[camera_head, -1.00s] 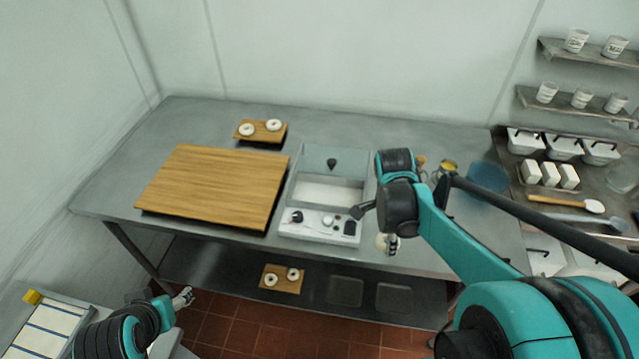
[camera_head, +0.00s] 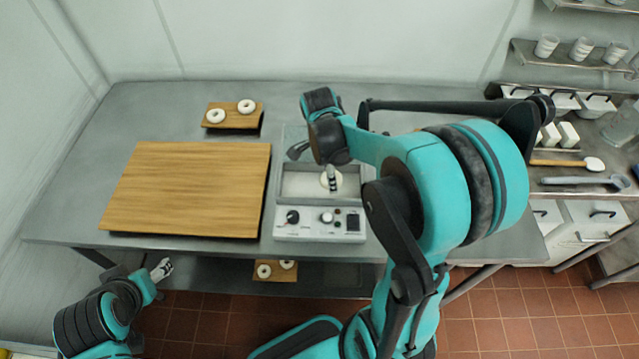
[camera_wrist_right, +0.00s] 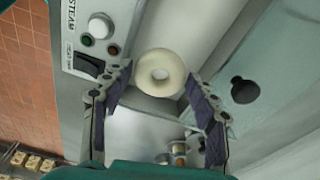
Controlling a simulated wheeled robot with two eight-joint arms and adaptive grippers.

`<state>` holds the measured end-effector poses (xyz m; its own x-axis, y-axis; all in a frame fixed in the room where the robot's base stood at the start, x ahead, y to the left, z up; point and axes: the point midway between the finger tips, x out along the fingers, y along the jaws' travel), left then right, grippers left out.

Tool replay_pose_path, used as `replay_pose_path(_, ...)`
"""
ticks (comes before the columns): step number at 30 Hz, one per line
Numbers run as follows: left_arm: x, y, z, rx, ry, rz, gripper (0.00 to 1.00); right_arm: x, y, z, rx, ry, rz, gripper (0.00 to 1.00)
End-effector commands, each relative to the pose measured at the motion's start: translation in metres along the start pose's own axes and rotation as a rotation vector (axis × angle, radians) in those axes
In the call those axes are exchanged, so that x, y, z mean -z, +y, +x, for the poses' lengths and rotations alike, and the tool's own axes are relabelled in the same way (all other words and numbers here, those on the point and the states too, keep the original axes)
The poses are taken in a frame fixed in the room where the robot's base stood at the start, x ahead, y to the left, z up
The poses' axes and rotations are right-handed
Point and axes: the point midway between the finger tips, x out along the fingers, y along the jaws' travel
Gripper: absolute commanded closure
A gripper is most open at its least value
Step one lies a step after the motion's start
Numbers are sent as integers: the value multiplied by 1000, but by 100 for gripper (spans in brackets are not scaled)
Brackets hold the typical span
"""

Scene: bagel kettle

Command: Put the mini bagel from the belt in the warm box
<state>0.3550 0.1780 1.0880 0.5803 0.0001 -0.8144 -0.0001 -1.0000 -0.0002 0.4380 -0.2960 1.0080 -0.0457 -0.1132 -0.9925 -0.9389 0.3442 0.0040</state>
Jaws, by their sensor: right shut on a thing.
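A pale ring-shaped mini bagel (camera_wrist_right: 160,73) is held between the fingertips of my right gripper (camera_wrist_right: 160,88). In the head view, the right gripper (camera_head: 332,180) points down over the open basin of a grey box with a control panel (camera_head: 318,224), and the pale bagel (camera_head: 325,181) shows beside the fingers. The wrist view shows the box's panel (camera_wrist_right: 85,35), marked STEAM, left of the bagel. Whether the bagel touches the basin cannot be told. My left gripper (camera_head: 162,268) is empty, away from the table at lower left; its finger opening is unclear. No belt is clearly visible.
A bare wooden board (camera_head: 187,188) lies left of the box. A small board (camera_head: 232,124) behind it carries two white rings. Another board with rings (camera_head: 276,271) is on the lower shelf. Shelves with cups and tools stand at right.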

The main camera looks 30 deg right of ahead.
Motion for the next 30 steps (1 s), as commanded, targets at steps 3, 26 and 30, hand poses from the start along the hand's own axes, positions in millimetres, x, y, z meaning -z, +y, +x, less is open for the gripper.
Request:
replay_pose_path(3,-4,0,6,0,0,0,40,-16,-15,12,0,0,-2,70)
replay_pose_path(26,-14,0,19,0,0,0,40,-30,-22,56,0,0,0,70)
replay_pose_path(30,-15,0,21,0,0,0,40,-30,-22,59,0,0,0,34)
